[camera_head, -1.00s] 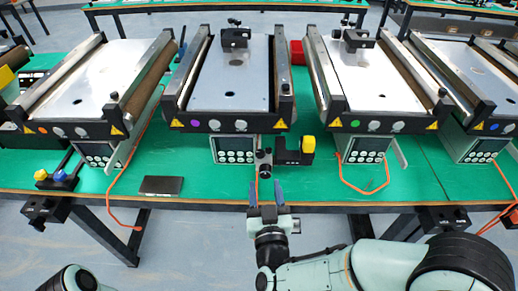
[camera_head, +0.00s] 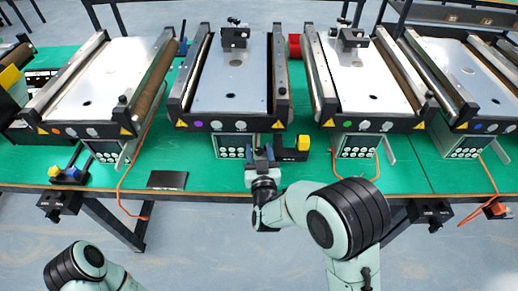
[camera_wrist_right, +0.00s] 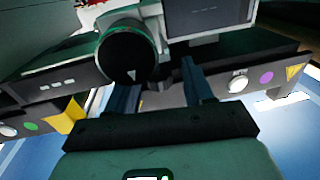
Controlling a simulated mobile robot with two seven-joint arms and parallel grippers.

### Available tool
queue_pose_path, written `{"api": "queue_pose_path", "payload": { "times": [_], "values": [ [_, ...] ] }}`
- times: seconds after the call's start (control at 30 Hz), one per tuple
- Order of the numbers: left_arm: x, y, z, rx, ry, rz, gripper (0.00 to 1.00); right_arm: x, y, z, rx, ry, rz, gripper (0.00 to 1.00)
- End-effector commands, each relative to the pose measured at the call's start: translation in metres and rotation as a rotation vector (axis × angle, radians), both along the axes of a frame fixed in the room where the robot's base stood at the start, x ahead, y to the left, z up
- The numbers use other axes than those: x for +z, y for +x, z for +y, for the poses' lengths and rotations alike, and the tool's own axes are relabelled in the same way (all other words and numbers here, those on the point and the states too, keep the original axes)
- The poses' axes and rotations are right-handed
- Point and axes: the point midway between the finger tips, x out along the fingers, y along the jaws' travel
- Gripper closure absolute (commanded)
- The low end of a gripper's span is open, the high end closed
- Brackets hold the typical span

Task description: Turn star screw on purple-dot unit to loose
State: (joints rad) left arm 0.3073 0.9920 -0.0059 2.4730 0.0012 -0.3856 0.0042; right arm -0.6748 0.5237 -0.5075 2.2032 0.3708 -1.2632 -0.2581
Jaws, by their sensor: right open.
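The purple-dot unit is a small conveyor (camera_head: 230,90) with a purple dot (camera_head: 198,124) on its front rail. The purple dot also shows in the right wrist view (camera_wrist_right: 266,77). A black round knob with a white triangle mark (camera_wrist_right: 128,55), apparently the star screw, fills the upper left of the wrist view. My right gripper (camera_head: 263,154) is open at the unit's front edge. Its two dark blue fingers (camera_wrist_right: 160,82) reach up close to the knob, which sits above and left of their gap. Contact cannot be told. In the head view the gripper largely hides the knob.
A black bracket with a yellow block (camera_head: 303,143) stands just right of my gripper. The orange-dot unit (camera_head: 100,80) and green-dot unit (camera_head: 365,85) flank it. A dark flat plate (camera_head: 167,180) lies on the green table (camera_head: 215,182) to the left.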

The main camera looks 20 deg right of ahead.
Motion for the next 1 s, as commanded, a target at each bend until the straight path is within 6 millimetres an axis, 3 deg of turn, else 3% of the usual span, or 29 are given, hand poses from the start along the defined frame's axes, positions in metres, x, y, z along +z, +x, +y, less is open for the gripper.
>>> {"api": "queue_pose_path", "payload": {
  "times": [0.37, 0.5, 0.53, 1.0],
  "values": [
    [0.001, 0.0, 0.0, 0.0, 0.0, -0.001, 0.57, 0.0, 0.006, -0.001, 0.0, 0.0, 0.001, 0.48],
    [0.001, 0.0, 0.0, 0.0, 0.0, -0.001, 0.57, 0.0, 0.006, -0.001, 0.0, 0.0, 0.001, 0.94],
    [0.001, 0.0, 0.0, 0.0, 0.0, -0.001, 0.57, 0.0, 0.006, -0.001, 0.0, 0.0, 0.001, 1.0],
    [-0.019, -0.006, 0.0, 0.0, 0.0, 0.007, 0.57, -0.001, 0.005, -0.002, 0.124, 0.001, -0.001, 1.0]
  ]
}}
